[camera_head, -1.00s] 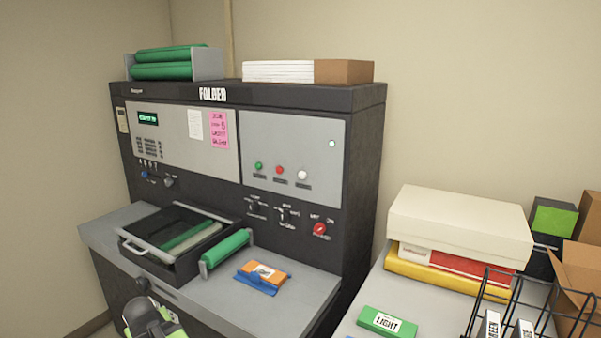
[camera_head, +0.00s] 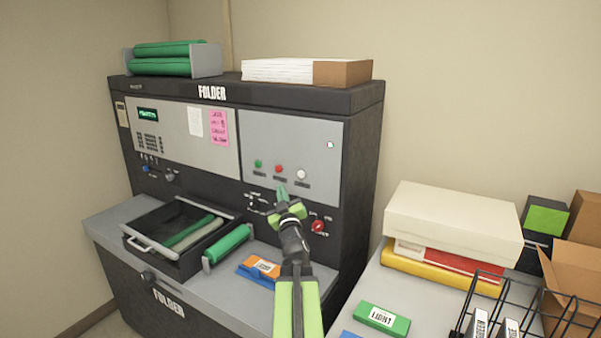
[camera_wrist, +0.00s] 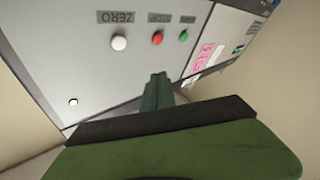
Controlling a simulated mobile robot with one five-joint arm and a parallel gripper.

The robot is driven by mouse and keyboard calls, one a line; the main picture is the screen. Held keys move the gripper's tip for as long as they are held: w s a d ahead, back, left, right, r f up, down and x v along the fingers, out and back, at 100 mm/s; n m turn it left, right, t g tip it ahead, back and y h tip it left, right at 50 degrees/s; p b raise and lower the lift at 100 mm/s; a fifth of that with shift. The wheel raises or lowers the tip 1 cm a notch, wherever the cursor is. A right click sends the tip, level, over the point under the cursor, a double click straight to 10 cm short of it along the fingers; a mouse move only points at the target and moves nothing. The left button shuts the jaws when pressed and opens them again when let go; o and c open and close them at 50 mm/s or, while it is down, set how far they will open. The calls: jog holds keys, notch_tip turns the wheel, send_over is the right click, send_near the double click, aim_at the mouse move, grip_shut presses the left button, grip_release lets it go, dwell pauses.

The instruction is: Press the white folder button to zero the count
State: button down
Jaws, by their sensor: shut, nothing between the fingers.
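The white button (camera_head: 301,174) is the rightmost of three on the grey panel of the folder machine (camera_head: 352,165). It also shows in the wrist view (camera_wrist: 119,42), where the label beside it reads ZERO. A red button (camera_head: 279,169) and a green button (camera_head: 258,164) sit to its left. My gripper (camera_head: 282,192) is shut and empty. In the head view its tips appear just below the red and white buttons. In the wrist view the fingers (camera_wrist: 157,92) point toward the panel, apart from the white button.
A red knob (camera_head: 318,226) and small switches sit below the panel. An open drawer tray (camera_head: 150,246), a green roller (camera_head: 227,244) and an orange-and-blue block (camera_head: 259,269) are on the machine's ledge. A side table at right holds boxes, a green LIGHT block (camera_head: 383,318) and a wire rack (camera_head: 505,304).

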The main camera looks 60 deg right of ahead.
aim_at(301, 174)
jog(key=shift+s+r, duration=0.15)
jog(key=shift+r, duration=0.05)
jog(key=shift+d, duration=0.15)
jog(key=shift+d, duration=4.3)
jog(key=shift+d, duration=0.1)
jog(key=shift+d, duration=0.3)
